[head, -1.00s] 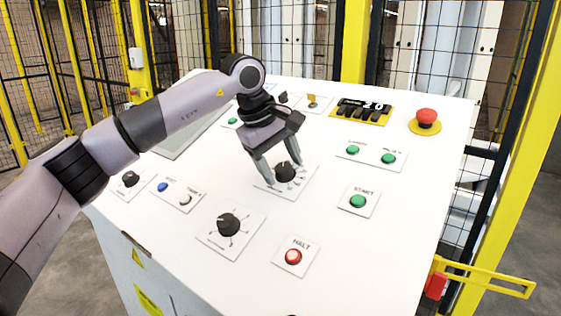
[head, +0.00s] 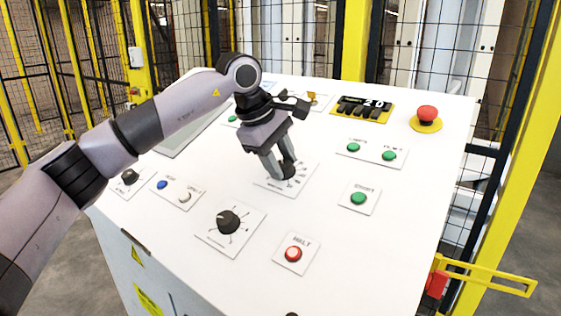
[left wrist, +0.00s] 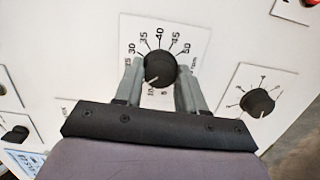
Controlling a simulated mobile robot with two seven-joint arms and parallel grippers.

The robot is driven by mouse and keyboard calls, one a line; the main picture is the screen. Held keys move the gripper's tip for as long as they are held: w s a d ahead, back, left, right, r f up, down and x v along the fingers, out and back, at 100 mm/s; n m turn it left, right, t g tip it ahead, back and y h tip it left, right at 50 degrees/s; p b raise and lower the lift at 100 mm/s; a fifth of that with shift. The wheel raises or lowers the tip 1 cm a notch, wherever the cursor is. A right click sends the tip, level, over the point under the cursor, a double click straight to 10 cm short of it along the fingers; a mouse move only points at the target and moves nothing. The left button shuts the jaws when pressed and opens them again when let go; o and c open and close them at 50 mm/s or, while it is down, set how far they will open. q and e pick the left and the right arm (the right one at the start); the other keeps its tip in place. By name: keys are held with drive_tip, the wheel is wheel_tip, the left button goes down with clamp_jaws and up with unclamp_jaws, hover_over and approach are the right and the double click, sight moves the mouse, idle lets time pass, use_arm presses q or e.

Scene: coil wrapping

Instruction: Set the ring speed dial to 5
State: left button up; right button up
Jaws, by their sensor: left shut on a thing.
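A black dial (head: 289,170) sits on a white square plate in the middle of the sloping panel. In the left wrist view the dial (left wrist: 160,68) has a printed scale around it, with 30, 35, 40, 45 and 50 along the far side and small 10 and 5 marks on the near side. The caption on its plate is too small to read. My left gripper (head: 281,169) is shut on this dial, one finger on each side of the knob. A pale line on the knob appears to point toward the near side, close to the 10. My right gripper is not in view.
A second black dial (head: 228,222) stands nearer the front edge and shows in the left wrist view (left wrist: 258,103). Green buttons (head: 358,198), a red button (head: 293,254) and a red mushroom button (head: 427,113) surround the area. Yellow posts and mesh fencing stand behind.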

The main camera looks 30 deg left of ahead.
use_arm(q)
drive_tip(key=n+t+b, duration=0.1)
drive_tip(key=n, duration=0.5)
drive_tip(key=shift+s+f+n+b, duration=0.1)
drive_tip(key=shift+n+b, duration=0.2)
drive_tip(key=n, duration=0.3)
drive_tip(key=n+b, duration=0.1)
drive_tip(key=n, duration=0.2)
drive_tip(key=shift+d+t+y+b, duration=0.1)
drive_tip(key=shift+t+y+b, duration=0.2)
drive_tip(key=o, duration=1.1)
drive_tip(key=shift+c, duration=0.2)
drive_tip(key=v, duration=0.7)
drive_tip(key=shift+b, duration=0.3)
drive_tip(key=shift+s, duration=0.1)
